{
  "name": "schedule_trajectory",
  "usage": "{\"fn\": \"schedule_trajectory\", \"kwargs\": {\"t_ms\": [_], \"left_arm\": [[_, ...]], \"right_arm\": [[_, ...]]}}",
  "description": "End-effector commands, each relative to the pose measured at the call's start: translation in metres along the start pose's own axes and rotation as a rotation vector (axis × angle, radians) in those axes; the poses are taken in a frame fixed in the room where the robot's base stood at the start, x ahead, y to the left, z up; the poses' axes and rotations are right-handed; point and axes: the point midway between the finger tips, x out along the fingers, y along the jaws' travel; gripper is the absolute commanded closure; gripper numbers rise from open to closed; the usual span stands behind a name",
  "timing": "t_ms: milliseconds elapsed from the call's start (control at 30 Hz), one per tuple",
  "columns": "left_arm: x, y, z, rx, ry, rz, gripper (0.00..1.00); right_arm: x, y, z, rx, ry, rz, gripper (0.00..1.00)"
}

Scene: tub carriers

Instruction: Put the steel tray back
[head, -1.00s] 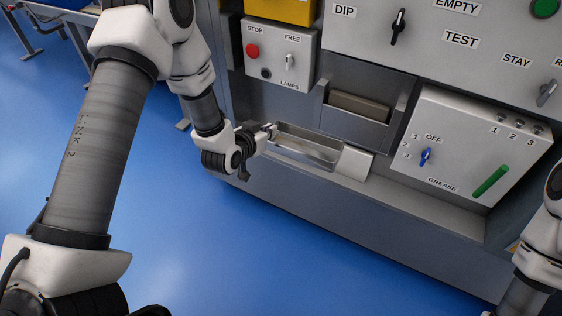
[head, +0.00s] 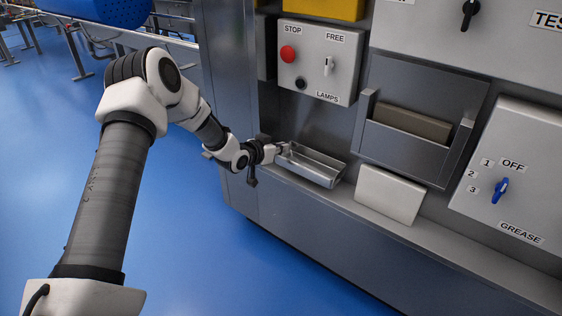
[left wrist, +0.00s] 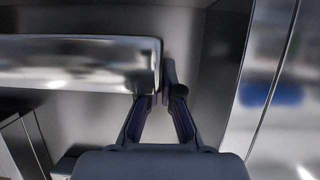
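The steel tray (head: 322,171) is a long, shallow, shiny open pan at the left end of the machine's low ledge, below the STOP/FREE box. My left gripper (head: 284,149) is at the tray's left end. In the left wrist view the gripper (left wrist: 158,98) has one finger inside and one outside the end wall of the tray (left wrist: 75,62), closed on it. The tray looks level; I cannot tell if its bottom touches the ledge. My right gripper is out of view.
A white block (head: 388,194) stands on the ledge (head: 440,247) to the tray's right, with a small gap. Above it is a grey holder (head: 410,149) with a brownish block. The STOP/FREE box (head: 318,62) hangs above the tray. A control box (head: 515,180) is at right.

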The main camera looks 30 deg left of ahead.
Motion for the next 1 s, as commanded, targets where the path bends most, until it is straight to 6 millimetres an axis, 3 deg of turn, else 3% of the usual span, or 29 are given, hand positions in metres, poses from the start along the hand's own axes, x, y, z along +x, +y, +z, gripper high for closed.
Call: {"fn": "schedule_trajectory", "kwargs": {"t_ms": [167,367,700,733,800,1000], "left_arm": [[0.015,-0.015,0.000,0.000,0.000,0.000,1.00],[0.028,-0.015,0.031,-0.001,-0.002,0.001,1.00],[0.028,-0.015,0.032,-0.001,-0.001,0.001,1.00],[0.028,-0.015,0.033,-0.001,-0.002,0.001,0.94],[0.028,-0.015,0.032,-0.001,-0.002,0.001,0.69],[0.028,-0.015,0.032,-0.001,-0.002,0.001,0.69]], "right_arm": [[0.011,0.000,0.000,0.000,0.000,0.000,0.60],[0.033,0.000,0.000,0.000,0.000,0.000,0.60],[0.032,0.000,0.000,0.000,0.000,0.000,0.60],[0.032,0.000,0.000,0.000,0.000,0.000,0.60],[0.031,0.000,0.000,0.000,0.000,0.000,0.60],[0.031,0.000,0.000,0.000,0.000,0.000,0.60]]}}
